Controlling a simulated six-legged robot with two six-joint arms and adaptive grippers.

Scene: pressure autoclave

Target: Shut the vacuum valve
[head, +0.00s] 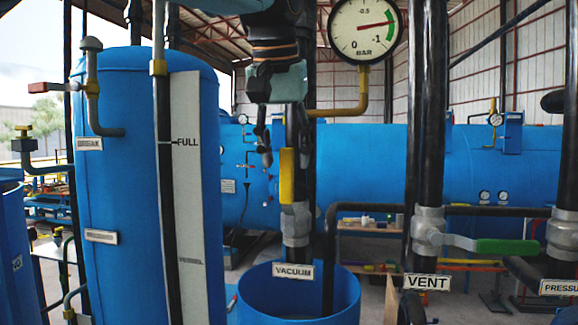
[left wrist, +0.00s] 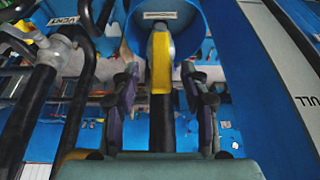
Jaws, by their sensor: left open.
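The vacuum valve has a yellow handle (head: 287,175) that stands upright along its dark vertical pipe, above a grey valve body (head: 296,222). A VACUUM label (head: 293,271) sits below it. My left gripper (head: 266,148) hangs pointing down, just above and left of the handle in the head view. In the left wrist view the yellow handle (left wrist: 161,76) appears between the two open fingers of my left gripper (left wrist: 160,92). I see no contact, and the depth between fingers and handle is hard to tell. My right gripper is not in view.
A tall blue vessel (head: 125,200) stands at left. The VENT valve's green handle (head: 507,247) lies level at right, with the PRESSURE valve (head: 562,235) beyond it. A BAR gauge (head: 365,28) hangs above on a yellow pipe (head: 345,111). A blue open drum (head: 345,300) is below.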

